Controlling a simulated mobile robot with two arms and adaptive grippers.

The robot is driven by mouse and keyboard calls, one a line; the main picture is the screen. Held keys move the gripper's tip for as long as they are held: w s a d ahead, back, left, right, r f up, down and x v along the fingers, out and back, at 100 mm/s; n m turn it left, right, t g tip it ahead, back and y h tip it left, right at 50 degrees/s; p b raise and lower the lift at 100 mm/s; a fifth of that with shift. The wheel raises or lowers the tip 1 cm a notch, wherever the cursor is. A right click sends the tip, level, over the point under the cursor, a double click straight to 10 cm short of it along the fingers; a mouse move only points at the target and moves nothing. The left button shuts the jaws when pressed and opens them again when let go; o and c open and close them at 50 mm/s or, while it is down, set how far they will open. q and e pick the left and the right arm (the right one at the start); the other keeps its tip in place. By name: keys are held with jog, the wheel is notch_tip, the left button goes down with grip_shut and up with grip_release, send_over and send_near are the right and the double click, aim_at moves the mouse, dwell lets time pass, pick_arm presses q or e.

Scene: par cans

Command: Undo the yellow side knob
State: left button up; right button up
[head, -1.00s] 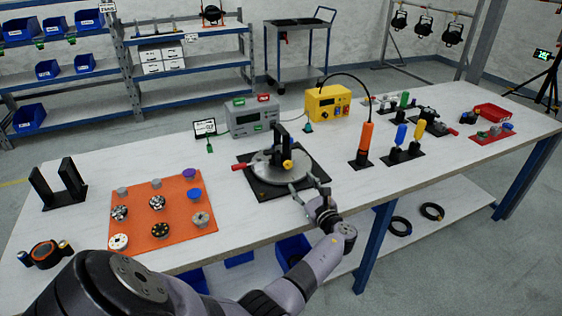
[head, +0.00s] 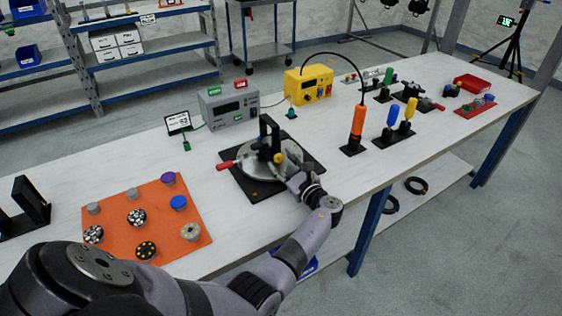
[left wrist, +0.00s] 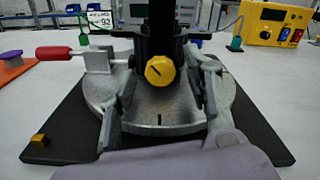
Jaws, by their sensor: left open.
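The yellow side knob (left wrist: 160,71) sits on the front of a black upright post (left wrist: 163,22) in the left wrist view. The post stands on a round grey metal disc (left wrist: 160,118) over a black base plate (head: 258,189). My left gripper (left wrist: 160,92) is open, its two fingers on either side of the knob with a gap to it on both sides. In the head view the knob (head: 279,159) shows just beyond my left gripper (head: 290,170), which partly hides the disc. A red handle (head: 226,165) sticks out to the left of the disc. My right gripper is not in view.
An orange mat (head: 112,235) with several small knobs and discs lies to the left. A grey meter box (head: 229,108) and a yellow supply box (head: 309,85) stand behind. An orange-handled driver (head: 357,121) stands upright to the right. The table front is clear.

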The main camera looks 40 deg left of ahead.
pick_arm(q)
jog(key=c, duration=0.3)
grip_shut()
jog(key=shift+f, duration=0.1)
jog(key=n+b, duration=0.2)
jog(key=shift+f+b, duration=0.2)
jog(key=shift+b, duration=0.15)
jog(key=shift+r+n+b, duration=0.25)
jog(key=shift+n+b, duration=0.35)
jog(key=shift+n, duration=0.5)
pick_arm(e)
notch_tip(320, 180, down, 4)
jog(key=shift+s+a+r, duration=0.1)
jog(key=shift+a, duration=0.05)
pick_arm(q)
jog(key=shift+c, duration=0.5)
grip_release()
jog(key=o, duration=0.4)
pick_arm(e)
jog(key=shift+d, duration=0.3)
